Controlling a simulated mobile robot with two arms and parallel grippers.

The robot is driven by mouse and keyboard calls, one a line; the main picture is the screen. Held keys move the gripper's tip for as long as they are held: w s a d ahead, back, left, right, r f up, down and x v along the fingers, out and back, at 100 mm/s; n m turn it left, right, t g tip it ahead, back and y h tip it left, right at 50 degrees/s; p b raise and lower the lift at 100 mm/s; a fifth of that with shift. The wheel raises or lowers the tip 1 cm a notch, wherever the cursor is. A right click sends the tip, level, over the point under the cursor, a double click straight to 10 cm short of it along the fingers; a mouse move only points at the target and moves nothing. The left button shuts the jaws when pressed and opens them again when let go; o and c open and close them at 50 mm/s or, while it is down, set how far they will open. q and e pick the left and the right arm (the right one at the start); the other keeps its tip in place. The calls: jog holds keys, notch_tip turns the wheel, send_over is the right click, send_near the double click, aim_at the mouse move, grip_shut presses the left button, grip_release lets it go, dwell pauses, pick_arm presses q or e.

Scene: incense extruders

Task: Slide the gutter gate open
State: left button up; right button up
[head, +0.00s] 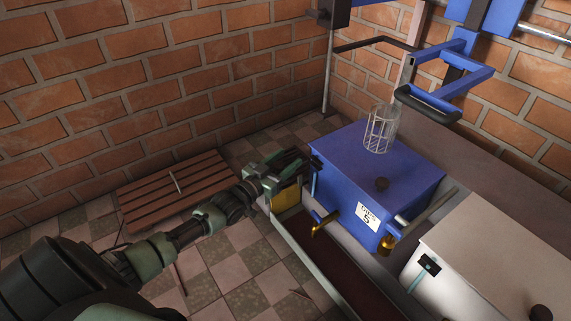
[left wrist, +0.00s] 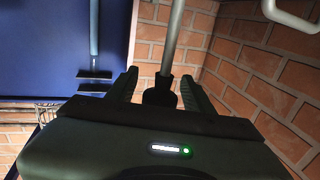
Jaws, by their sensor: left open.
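The gutter (head: 335,262) is a long dark-red trough with pale rims, running along the front of the blue tank (head: 345,205). A yellow plate (head: 285,197) stands at its far end, partly under my left gripper (head: 302,160); I cannot tell for sure that it is the gate. My left gripper is open above that end, beside the tank's left corner. In the left wrist view a grey rod (left wrist: 174,40) with a black end (left wrist: 159,92) shows between the fingers, with no clear grip. My right gripper is not in view.
A brass tap (head: 323,222) sticks out over the gutter. A white box (head: 490,250) stands at right, a slatted wooden pallet (head: 165,195) at left. Brick walls close the back.

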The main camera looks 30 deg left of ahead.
pick_arm(q)
grip_shut()
dwell(1.4)
